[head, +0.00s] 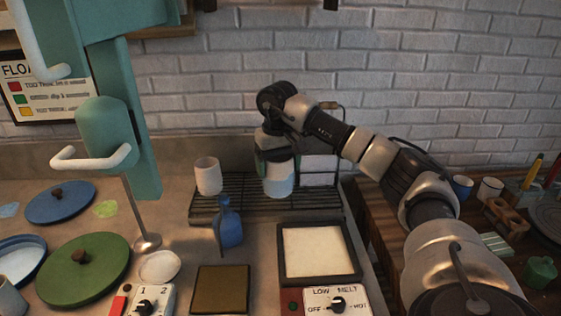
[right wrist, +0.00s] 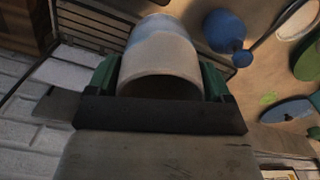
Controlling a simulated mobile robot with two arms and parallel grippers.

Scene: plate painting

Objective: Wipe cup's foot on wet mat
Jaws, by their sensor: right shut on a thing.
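My right gripper (head: 275,155) is shut on a cup (head: 279,183), white with a pale blue lower part. The cup is upright at the black wire rack (head: 225,208); I cannot tell whether its foot touches the rack. In the right wrist view the cup (right wrist: 160,60) sits between the green fingers of the gripper (right wrist: 160,82), its open mouth towards the camera. A flat brown square pad (head: 220,289) in a dark frame lies at the front; it may be the wet mat. My left gripper is not in view.
A white cup (head: 208,176) stands on the rack, left of the held cup. A framed white pan (head: 313,250) lies right of the pad. A teal machine (head: 128,110) rises at left, near a green lid (head: 80,268).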

